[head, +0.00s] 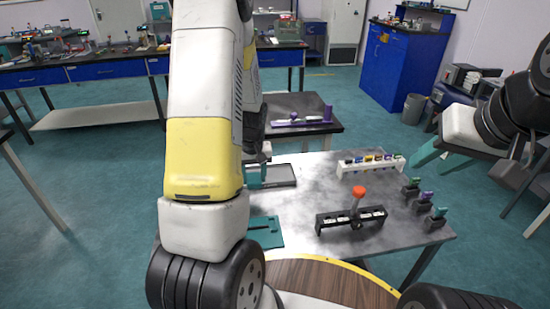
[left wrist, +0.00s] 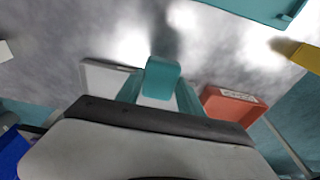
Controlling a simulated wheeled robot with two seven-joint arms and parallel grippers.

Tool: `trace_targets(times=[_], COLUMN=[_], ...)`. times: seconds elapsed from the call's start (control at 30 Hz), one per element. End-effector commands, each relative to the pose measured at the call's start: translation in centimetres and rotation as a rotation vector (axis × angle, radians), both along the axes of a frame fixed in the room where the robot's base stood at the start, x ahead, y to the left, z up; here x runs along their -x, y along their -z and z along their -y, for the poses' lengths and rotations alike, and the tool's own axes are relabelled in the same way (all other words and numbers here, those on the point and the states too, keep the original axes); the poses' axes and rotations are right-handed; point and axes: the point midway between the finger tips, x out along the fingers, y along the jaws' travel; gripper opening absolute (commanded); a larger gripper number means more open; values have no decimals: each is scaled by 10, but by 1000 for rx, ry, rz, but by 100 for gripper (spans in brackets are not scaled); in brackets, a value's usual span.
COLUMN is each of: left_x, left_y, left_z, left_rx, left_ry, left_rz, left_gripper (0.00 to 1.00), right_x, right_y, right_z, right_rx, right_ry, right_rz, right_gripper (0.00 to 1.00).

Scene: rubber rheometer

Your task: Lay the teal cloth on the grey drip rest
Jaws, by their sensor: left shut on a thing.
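My left gripper (head: 264,153) is mostly hidden behind my own left arm in the head view. In the left wrist view its jaws (left wrist: 161,92) are shut on the teal cloth (left wrist: 163,76), which shows as a small folded teal block. In the head view a teal piece of the cloth (head: 256,176) shows beside the arm. The grey drip rest (head: 282,175) is a flat dark pad with a pale rim, just right of it. In the left wrist view the rest (left wrist: 97,76) is partly hidden behind the gripper. I cannot tell whether cloth and rest touch. My right gripper is not in view.
On the grey table (head: 318,170) are a teal tray (head: 265,233), a black rack (head: 350,219) with an orange-topped item, a white rack (head: 370,165) and several small dark holders at right. A red tray (left wrist: 232,104) lies close right of the jaws in the left wrist view.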

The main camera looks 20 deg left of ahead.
Motion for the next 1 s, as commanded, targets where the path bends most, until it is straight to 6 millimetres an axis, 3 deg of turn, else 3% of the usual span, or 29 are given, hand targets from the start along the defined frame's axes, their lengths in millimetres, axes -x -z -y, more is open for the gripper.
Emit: trace_targets(times=[0.1,0.3,0.57,0.8,1.0], left_x=[-33,-73,-92,-91,-92], left_y=[4,7,9,43,44], left_z=[-2,-3,-4,-3,-3], left_rx=[0,0,0,1,1], left_ry=[-1,0,0,0,0], left_rz=[1,1,0,-2,0], left_gripper=[0,0,0,0,0], right_x=[0,0,0,0,0], right_y=[0,0,0,0,0], right_z=[0,0,0,0,0], right_rx=[0,0,0,0,0], right_ry=[0,0,0,0,0], right_rz=[0,0,0,0,0], right_gripper=[36,36,36,36,36])
